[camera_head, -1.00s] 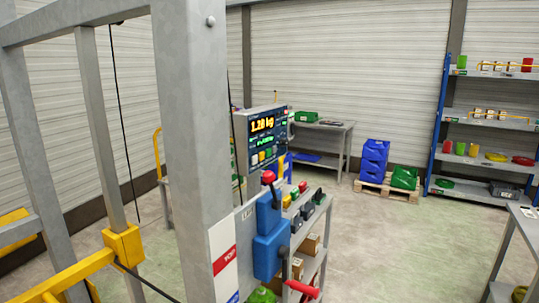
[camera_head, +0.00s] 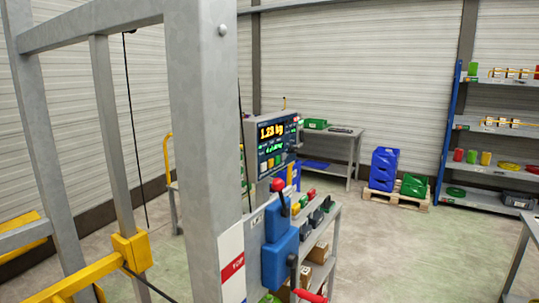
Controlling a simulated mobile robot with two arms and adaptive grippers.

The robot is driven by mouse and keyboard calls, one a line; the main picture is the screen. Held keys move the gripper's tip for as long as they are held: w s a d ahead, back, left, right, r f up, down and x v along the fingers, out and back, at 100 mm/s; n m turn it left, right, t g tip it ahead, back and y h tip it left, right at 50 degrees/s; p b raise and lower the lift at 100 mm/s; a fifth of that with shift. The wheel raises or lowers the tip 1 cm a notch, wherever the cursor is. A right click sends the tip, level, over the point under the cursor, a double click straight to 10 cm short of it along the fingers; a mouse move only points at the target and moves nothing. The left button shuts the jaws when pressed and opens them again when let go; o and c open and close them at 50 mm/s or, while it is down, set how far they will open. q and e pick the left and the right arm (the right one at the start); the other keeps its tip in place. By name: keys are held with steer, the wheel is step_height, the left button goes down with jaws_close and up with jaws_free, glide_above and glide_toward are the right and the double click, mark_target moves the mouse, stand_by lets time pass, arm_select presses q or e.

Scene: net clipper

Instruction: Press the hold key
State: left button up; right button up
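Neither of my grippers shows in the head view.
A thick grey metal post (camera_head: 203,150) and a frame with a yellow bar (camera_head: 75,280) fill the left foreground. A blue box with a red-knobbed lever (camera_head: 279,187) is on the post's right side. A cart (camera_head: 325,235) stands behind it. Open floor (camera_head: 420,255) lies right.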

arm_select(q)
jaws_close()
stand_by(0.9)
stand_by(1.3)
